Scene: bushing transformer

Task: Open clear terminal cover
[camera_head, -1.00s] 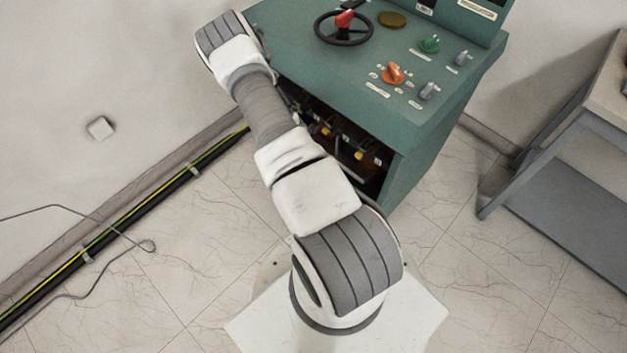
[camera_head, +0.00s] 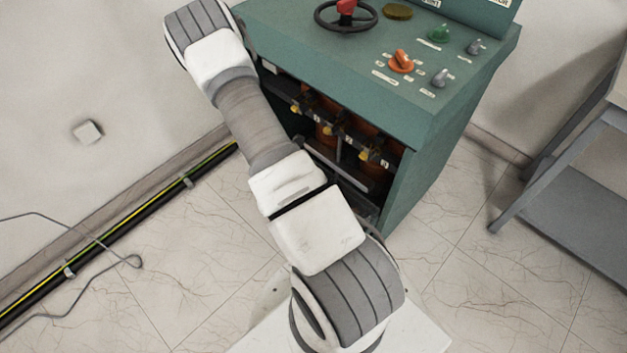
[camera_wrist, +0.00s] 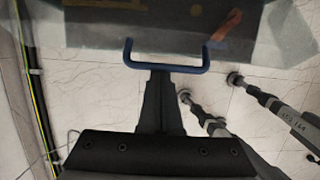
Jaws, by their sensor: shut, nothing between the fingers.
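A translucent grey panel, which looks like the clear terminal cover (camera_wrist: 95,28), spans the top of the wrist view. A blue U-shaped handle (camera_wrist: 166,69) is at its lower edge. My gripper (camera_wrist: 163,76) is shut and empty, with its black fingertips at the middle of the handle's bar. I cannot tell whether they touch it. In the head view, the green cabinet (camera_head: 440,125) has an open front with dark terminals and orange-brown parts (camera_head: 362,155) inside. My gripper and the blue handle are hidden in that view.
A handwheel (camera_head: 345,17) and knobs are on the cabinet top. A grey table (camera_head: 580,185) stands at right. A black and yellow-green cable (camera_head: 120,235) runs along the wall at left. Dark and grey rod-like parts (camera_wrist: 262,98) show at right in the wrist view. Tiled floor is clear between.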

